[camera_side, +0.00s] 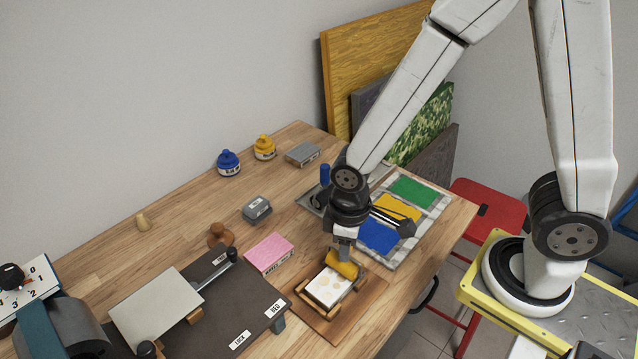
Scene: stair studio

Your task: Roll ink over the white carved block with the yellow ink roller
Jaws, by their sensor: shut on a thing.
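The white carved block (325,289) lies in a small wooden holder on a brown board near the table's front edge. Faint yellowish marks show on its pale top. My gripper (344,247) points down and is shut on the yellow ink roller (341,265). The roller is at the far end of the block, over or against its back edge; I cannot tell whether it touches. The roller's handle is mostly hidden by my gripper.
Ink slabs in green, yellow and blue (379,238) lie on a pale sheet behind my gripper. A pink block (269,252) is left of the white block. A dark press bed (240,300) fills the front left. Ink jars (229,163) stand at the back.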

